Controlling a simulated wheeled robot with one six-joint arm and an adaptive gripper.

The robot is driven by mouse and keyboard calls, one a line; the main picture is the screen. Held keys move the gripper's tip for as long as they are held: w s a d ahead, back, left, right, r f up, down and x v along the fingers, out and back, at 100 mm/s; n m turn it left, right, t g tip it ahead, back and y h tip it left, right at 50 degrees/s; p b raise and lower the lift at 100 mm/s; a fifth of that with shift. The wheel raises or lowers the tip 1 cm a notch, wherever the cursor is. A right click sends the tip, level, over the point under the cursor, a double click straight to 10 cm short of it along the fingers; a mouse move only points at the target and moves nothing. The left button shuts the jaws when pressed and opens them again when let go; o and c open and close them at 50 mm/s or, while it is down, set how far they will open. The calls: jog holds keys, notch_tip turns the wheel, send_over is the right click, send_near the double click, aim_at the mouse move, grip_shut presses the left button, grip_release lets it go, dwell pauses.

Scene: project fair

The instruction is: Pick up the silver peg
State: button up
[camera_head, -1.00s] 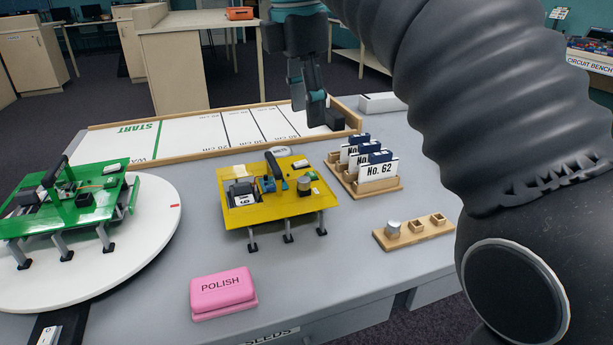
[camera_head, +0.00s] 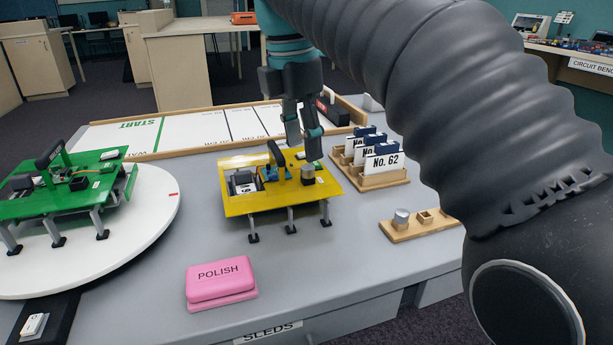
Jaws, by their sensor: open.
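The silver peg (camera_head: 401,217) is a short grey cylinder standing upright at the left end of a small wooden holder (camera_head: 420,231) on the right of the table. My gripper (camera_head: 304,143) points downward in front of the far part of the yellow sled (camera_head: 255,202), left of and farther back than the peg. Its fingers are apart and nothing shows between them. The fingertips appear just above a short brownish cylinder (camera_head: 308,174) on the sled; I cannot tell the exact gap.
A rack with number cards (camera_head: 383,163) stands behind the peg holder. A green sled (camera_head: 60,190) rests on a white turntable (camera_head: 150,240) at the left. A pink polish block (camera_head: 220,280) lies in front. A wood-edged track (camera_head: 190,132) runs behind. My arm covers the right side.

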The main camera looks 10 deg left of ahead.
aim_at(308, 167)
jog(key=f, duration=0.1)
jog(key=f+b, duration=0.1)
jog(key=f, duration=0.2)
jog(key=shift+w+d+f, duration=0.2)
jog(key=shift+w+d, duration=0.05)
jog(key=shift+w, duration=0.05)
jog(key=c, duration=0.9)
